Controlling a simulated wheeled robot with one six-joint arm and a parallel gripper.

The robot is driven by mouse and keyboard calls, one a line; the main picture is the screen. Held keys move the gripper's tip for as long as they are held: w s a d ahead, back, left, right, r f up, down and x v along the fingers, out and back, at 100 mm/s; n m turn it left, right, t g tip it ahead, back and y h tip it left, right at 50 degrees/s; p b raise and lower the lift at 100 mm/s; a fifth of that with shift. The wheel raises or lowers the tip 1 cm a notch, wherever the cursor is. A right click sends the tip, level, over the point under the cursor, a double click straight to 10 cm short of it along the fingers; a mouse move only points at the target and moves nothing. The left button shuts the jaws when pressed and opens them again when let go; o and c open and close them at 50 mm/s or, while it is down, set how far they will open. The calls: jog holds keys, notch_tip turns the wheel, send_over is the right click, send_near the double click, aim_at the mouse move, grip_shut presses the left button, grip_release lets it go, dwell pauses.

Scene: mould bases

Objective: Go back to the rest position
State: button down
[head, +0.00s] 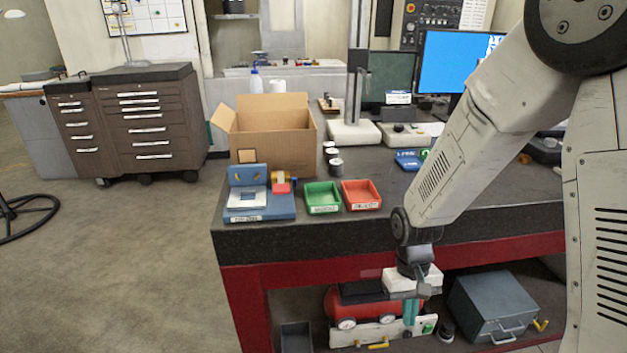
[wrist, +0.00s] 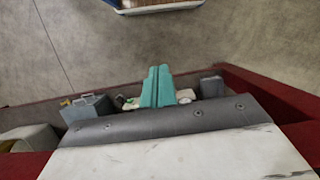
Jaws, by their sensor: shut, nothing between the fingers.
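My gripper (head: 411,322) hangs pointing down in front of the bench, below the level of its top, and shows against the lower shelf in the head view. Its teal fingers also show in the wrist view (wrist: 157,70), pressed together with nothing between them. My arm comes in from the right and bends down to it. The dark-topped workbench (head: 470,205) has a red frame.
On the bench stand a blue fixture (head: 262,212), a green bin (head: 322,197), a red bin (head: 361,195) and an open cardboard box (head: 275,140). Below are a red compressor (head: 345,303) and a grey toolbox (head: 500,305). The floor at the left is mostly clear.

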jog(key=s+d+r+t, duration=0.1)
jog(key=s+d+r, duration=0.1)
jog(key=s+r, duration=0.3)
jog(key=s+d+r+m+t, duration=0.1)
jog(key=s+r, duration=0.5)
jog(key=r, duration=0.7)
jog(key=s+d+r+t, duration=0.2)
jog(key=s+r, duration=0.3)
jog(key=r, duration=0.4)
jog(key=shift+s+d+t, duration=0.35)
jog(key=shift+d+t, duration=0.05)
jog(key=shift+d, duration=0.15)
